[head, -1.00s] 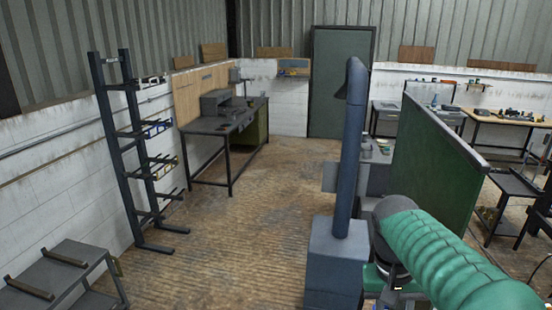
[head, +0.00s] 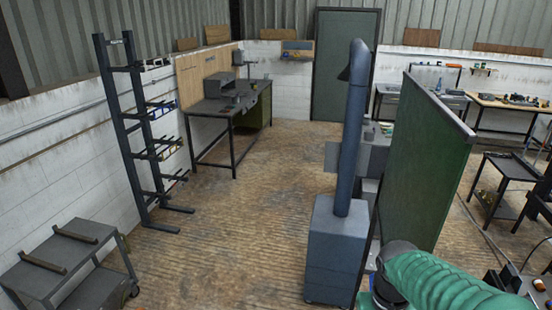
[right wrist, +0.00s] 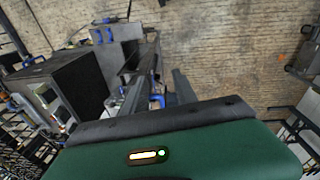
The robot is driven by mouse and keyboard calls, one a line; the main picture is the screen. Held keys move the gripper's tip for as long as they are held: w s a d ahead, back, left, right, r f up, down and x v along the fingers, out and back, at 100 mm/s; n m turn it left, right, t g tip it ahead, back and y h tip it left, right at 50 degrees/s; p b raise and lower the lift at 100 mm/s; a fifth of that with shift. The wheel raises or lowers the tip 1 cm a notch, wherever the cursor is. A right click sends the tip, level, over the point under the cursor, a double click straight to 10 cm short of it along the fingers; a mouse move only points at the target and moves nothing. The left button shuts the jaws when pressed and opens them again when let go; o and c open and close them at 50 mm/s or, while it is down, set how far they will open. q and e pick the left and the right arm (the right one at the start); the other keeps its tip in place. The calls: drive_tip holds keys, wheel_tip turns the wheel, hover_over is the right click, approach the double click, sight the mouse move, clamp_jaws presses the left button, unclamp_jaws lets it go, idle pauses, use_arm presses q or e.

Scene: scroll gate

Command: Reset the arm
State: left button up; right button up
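My right arm, in a green sleeve (head: 440,281), comes in at the bottom right of the head view. Its gripper is outside that view. In the right wrist view, the green and black wrist housing fills the bottom, and the two grey fingers of my right gripper (right wrist: 158,78) stand apart above it. I see nothing held between them. My left gripper is in neither view.
A blue-grey extractor unit (head: 336,250) with an upright pipe stands close left of my right arm, beside a green partition (head: 420,165). A grey cart (head: 70,262) and a dark rack (head: 137,140) stand at left. Open floor (head: 235,225) lies between.

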drive_tip(key=s+a+f+n+t+y, duration=0.1)
drive_tip(key=s+a+f+t, duration=0.1)
drive_tip(key=s+f, duration=0.7)
drive_tip(key=s+b+x, duration=0.2)
drive_tip(key=b+x, duration=0.6)
drive_tip(key=s+f+b+x, duration=0.1)
drive_tip(key=s+b+x, duration=0.1)
drive_tip(key=b+x, duration=0.7)
drive_tip(key=shift+w, duration=0.4)
drive_tip(key=shift+w+a, duration=0.1)
